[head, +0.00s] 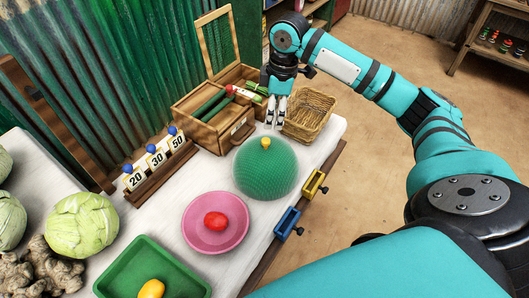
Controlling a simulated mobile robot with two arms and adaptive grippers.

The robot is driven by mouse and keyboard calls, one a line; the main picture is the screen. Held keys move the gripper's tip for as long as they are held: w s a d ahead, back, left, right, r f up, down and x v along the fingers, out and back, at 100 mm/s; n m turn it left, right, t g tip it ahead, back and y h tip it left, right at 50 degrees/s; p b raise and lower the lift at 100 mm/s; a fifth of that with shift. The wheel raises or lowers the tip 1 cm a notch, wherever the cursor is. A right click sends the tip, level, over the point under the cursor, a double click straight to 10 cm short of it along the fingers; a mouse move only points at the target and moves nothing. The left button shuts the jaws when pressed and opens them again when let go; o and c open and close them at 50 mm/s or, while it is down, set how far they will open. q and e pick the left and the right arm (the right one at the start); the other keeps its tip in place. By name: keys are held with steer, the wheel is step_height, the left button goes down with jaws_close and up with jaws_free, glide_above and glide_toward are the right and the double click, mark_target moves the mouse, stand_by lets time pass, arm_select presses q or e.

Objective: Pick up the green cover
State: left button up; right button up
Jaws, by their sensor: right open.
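The green cover (262,178) is a mesh dome with a small yellow knob (265,143) on top. It sits on the white tabletop. My right gripper (275,122) points down just behind the cover in the picture, between the wooden box and the wicker basket. Its jaws are open with nothing between them, and they look apart from the knob. Whether anything is under the cover is hidden. My left gripper is out of view.
A pink plate (190,232) with a red tomato (215,221) stands in front of the cover. A wooden box (208,134) with an open lid and a wicker basket (322,108) stand behind. Number cards (157,161), a green tray (115,282) and a cabbage (82,224) are left.

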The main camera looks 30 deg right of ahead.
mark_target(266, 140)
steer(key=f, duration=0.5)
steer(key=w+f, duration=0.1)
steer(key=f, duration=0.1)
steer(key=shift+a+f+p, duration=0.3)
steer(key=shift+a, duration=0.1)
steer(key=f, duration=0.2)
steer(key=w+f+p, duration=0.1)
steer(key=f, duration=0.2)
steer(key=shift+a, duration=0.1)
jaws_close()
